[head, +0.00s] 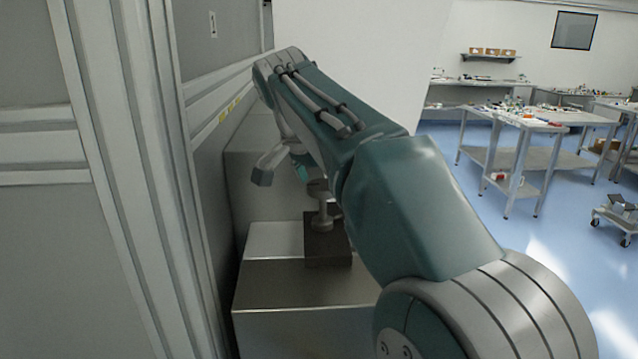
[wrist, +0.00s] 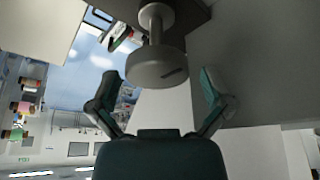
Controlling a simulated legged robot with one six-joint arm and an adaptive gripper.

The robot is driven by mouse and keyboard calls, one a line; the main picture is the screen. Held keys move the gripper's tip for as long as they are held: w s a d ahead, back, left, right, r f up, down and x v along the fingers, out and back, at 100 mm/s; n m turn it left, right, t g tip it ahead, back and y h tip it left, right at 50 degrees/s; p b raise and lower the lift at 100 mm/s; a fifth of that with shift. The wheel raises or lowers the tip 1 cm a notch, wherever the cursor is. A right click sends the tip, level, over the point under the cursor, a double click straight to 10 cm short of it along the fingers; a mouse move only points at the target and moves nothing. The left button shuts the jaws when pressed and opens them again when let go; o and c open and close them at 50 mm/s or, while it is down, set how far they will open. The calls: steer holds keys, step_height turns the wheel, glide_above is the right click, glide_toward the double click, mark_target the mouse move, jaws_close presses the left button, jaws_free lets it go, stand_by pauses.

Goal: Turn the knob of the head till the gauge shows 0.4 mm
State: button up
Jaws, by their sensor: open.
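The knob (wrist: 155,68) is a grey round disc on a short stem, with a dark mark on its face. It fills the upper middle of the wrist view, which looks upside down. My gripper (wrist: 160,74) is open, with one teal and grey finger on each side of the knob in the picture; I cannot tell whether either finger touches it. In the head view the knob (head: 321,189) stands upright on a dark block (head: 328,247), the head, partly behind my arm. My gripper (head: 284,168) is partly hidden there. I cannot make out a gauge reading.
The dark block rests on a metal box (head: 275,282). A grey framed cabinet wall (head: 120,180) rises close on the left. Work tables (head: 535,118) with small items stand far right, beside a small cart (head: 618,215). Blue floor (head: 560,235) is open on the right.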

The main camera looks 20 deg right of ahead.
steer(key=shift+r, duration=0.1)
steer(key=v, duration=1.1)
steer(key=shift+a+r, duration=0.2)
steer(key=shift+a, duration=0.1)
steer(key=shift+s, duration=0.15)
